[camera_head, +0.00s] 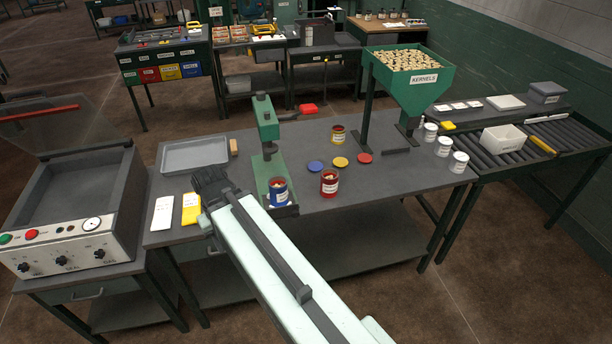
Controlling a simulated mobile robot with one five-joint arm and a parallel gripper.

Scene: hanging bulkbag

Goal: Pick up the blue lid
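The blue lid (316,166) lies flat on the dark worktable, left of a yellow lid (340,162) and a red lid (364,158). My gripper (208,180) is at the end of my pale arm, left of the green press and well to the left of the blue lid. Its dark fingers are too small and foreshortened to tell whether they are open or shut. I see nothing clearly held in it.
A green press (267,150) with a blue can (279,191) at its base stands between my gripper and the lids. A red can (329,183) stands in front of the lids, a yellow can (338,134) behind. A grey tray (228,158) and hopper (408,75) flank them.

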